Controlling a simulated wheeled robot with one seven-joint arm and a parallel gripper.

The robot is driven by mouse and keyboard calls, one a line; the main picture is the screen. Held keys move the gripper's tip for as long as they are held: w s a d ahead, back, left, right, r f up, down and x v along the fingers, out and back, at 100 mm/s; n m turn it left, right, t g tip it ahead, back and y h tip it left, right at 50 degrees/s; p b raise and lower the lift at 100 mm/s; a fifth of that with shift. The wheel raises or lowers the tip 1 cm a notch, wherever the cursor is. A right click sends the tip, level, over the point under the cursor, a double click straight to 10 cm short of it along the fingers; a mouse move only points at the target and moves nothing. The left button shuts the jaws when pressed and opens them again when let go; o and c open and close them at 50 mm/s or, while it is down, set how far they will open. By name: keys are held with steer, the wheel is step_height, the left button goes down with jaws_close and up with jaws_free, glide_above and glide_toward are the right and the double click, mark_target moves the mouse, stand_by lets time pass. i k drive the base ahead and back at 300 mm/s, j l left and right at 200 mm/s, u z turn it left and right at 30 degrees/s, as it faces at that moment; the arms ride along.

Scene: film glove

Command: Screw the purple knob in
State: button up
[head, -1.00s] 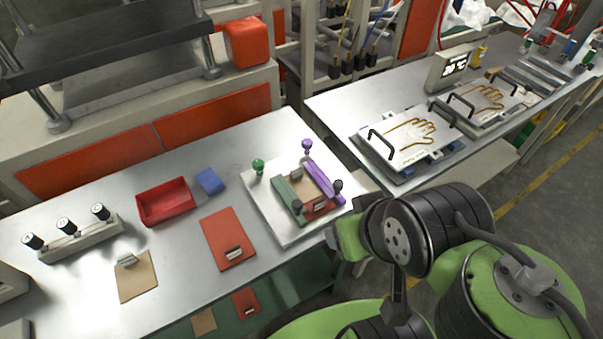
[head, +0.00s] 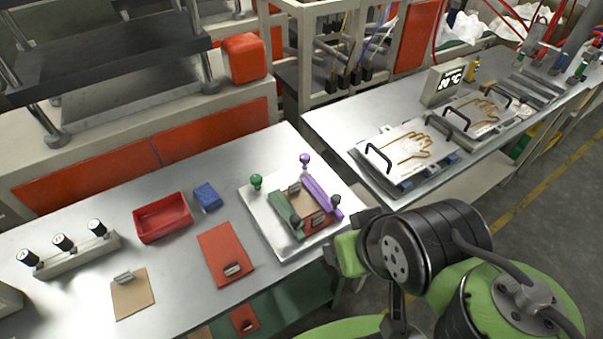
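The purple knob (head: 305,159) stands upright at the far corner of the white plate (head: 265,225), by the far end of the purple bar (head: 322,196). A green knob (head: 256,182) stands at the plate's left, by the green bar (head: 285,213). Two dark knobs, one on the green bar (head: 297,222) and one on the purple bar (head: 336,201), sit at the near ends. How deep the purple knob is seated cannot be told. My arm is folded at lower right, and its end (head: 350,250) is right of the plate, clear of the knob. The fingers cannot be made out.
A red tray (head: 162,218), a blue block (head: 207,196) and a red plate (head: 226,254) lie left of the white plate. A three-knob stand (head: 65,255) is at far left. Right, another table holds glove plates (head: 405,147). A gap separates the tables.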

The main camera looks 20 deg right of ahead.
mark_target(304, 158)
steer(key=i+l+u, duration=0.1)
steer(key=l+u, duration=0.15)
steer(key=u, duration=0.25)
steer(key=l+u, duration=0.3)
steer(key=u, duration=0.2)
steer(key=i+l, duration=0.05)
